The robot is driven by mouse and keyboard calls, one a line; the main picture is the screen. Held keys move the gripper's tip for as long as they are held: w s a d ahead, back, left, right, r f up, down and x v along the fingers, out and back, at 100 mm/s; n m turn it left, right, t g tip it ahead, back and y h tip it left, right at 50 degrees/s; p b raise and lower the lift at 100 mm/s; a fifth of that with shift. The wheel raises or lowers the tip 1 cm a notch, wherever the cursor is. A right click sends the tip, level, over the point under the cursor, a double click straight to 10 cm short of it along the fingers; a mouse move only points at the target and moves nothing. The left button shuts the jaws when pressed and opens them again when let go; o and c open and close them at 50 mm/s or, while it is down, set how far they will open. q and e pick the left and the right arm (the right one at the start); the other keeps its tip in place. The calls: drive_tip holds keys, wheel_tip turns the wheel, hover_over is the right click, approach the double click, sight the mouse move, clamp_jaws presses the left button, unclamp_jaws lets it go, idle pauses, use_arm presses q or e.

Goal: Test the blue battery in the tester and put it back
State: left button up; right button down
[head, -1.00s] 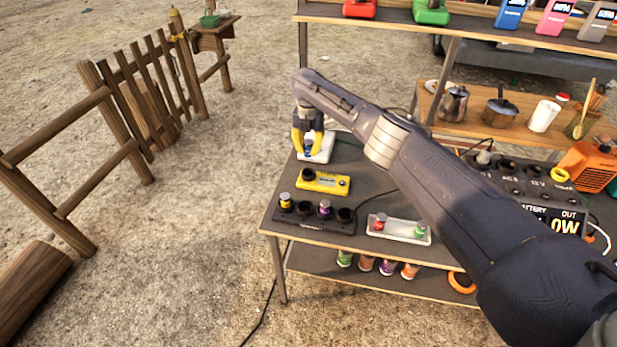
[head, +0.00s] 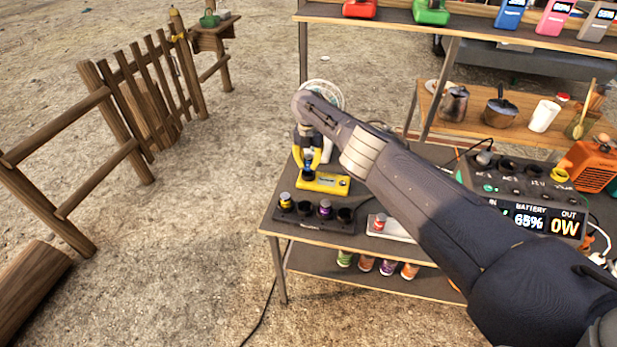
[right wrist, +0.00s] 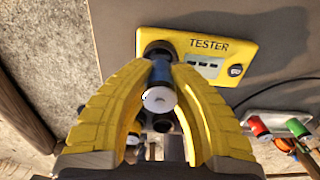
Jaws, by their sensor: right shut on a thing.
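The yellow tester (head: 330,184) lies on the table with a dark round socket at its left end. It also shows in the right wrist view (right wrist: 215,62). My right gripper (right wrist: 160,85) is shut on the blue battery (right wrist: 161,72), whose pale end faces the wrist camera. The battery's far end overlaps the tester's socket; I cannot tell whether it is inside. In the head view the right gripper (head: 307,172) is at the tester's left end and mostly covers the battery. The tester's display is too small to read. My left gripper is not in view.
A black rack (head: 292,223) in front of the tester holds a yellow and a purple battery, with empty sockets. A white tray (head: 394,231) with a red battery (head: 380,223) is partly hidden by my arm. A power station (head: 530,218) stands right.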

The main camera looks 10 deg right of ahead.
drive_tip(key=shift+f, duration=0.3)
drive_tip(key=shift+d, duration=0.1)
idle(0.6)
